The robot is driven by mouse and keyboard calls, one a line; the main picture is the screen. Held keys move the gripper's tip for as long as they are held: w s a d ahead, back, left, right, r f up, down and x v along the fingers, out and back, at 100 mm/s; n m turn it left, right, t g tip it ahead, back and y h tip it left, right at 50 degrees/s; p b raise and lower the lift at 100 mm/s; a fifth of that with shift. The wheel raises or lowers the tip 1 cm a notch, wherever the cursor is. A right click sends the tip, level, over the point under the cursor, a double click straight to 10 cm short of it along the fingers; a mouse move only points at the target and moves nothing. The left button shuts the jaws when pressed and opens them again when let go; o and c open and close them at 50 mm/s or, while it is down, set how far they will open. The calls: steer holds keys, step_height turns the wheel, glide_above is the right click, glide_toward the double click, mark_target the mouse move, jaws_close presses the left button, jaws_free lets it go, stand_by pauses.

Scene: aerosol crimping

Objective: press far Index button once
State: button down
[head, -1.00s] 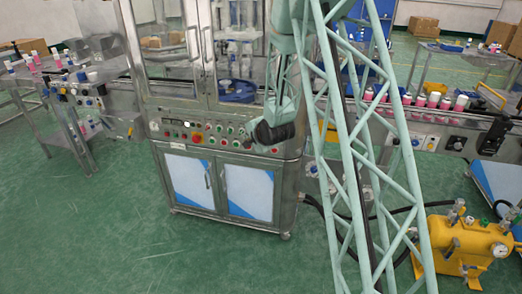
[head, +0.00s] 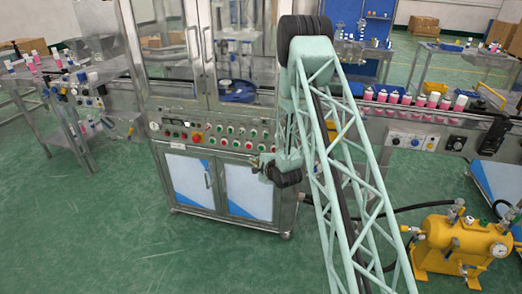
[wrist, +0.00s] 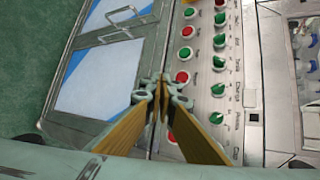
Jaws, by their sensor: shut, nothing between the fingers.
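The control panel (head: 222,147) runs across the front of the steel crimping machine, above its cabinet doors. In the wrist view the panel (wrist: 203,75) carries a column of red and green buttons and a column of green knobs. A red button (wrist: 182,77) lies just right of my fingertips and another red button (wrist: 172,137) is partly behind a finger. The printed labels are too small to read surely, so I cannot tell which button is the far Index one. My gripper (wrist: 160,80) is shut and empty beside the button column; contact cannot be told. In the head view my gripper (head: 258,164) is just below the panel's right part.
Blue-and-white cabinet doors (head: 248,190) with handles lie below the panel. A conveyor with pink bottles (head: 420,100) extends right. A yellow tank (head: 455,245) with hoses stands at the lower right. The green floor in front is free.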

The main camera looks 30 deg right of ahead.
mark_target(261, 148)
steer(key=shift+d+f, duration=0.1)
steer(key=shift+f, duration=0.35)
steer(key=shift+w+d, duration=0.1)
steer(key=shift+w+d+p, duration=0.2)
steer(key=shift+w+d, duration=1.25)
steer(key=shift+w, duration=0.15)
steer(key=shift+w+d+p, duration=0.2)
steer(key=shift+w+d, duration=1.2)
steer(key=shift+w, duration=0.2)
